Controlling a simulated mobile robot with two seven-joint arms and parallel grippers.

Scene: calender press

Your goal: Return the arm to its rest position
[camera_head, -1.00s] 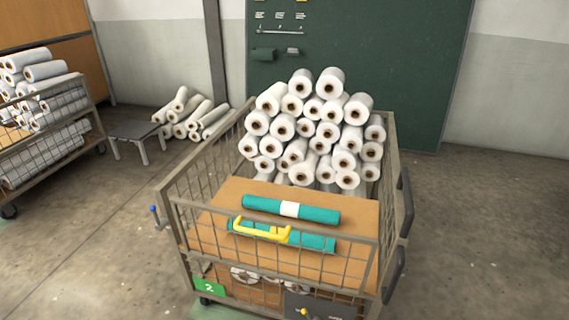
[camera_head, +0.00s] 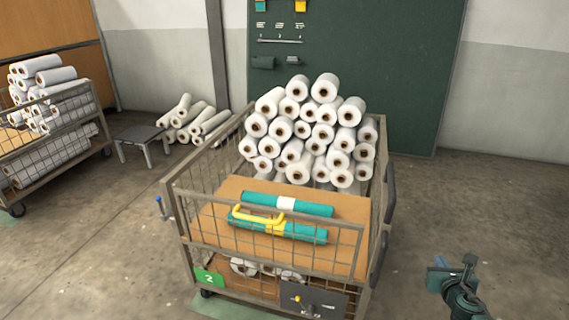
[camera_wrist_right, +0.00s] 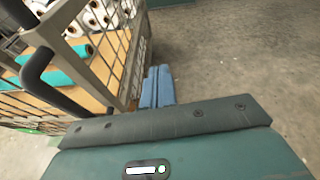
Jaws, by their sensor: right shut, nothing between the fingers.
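My right gripper (camera_head: 439,264) shows at the lower right of the head view, over the bare floor and to the right of the wire cart (camera_head: 366,262). It is apart from the cart in that view. In the right wrist view its two blue fingers (camera_wrist_right: 157,87) lie side by side, shut with nothing between them. The cart's side and a dark handle (camera_wrist_right: 38,68) show at the left of that view. My left gripper is not in view.
The cart holds a stack of white rolls (camera_head: 325,88), two teal rolls (camera_head: 318,210) and a yellow handle (camera_head: 258,217) on a brown board. Another loaded cart (camera_head: 50,171) and a small stool (camera_head: 139,133) stand left. The floor at right is clear.

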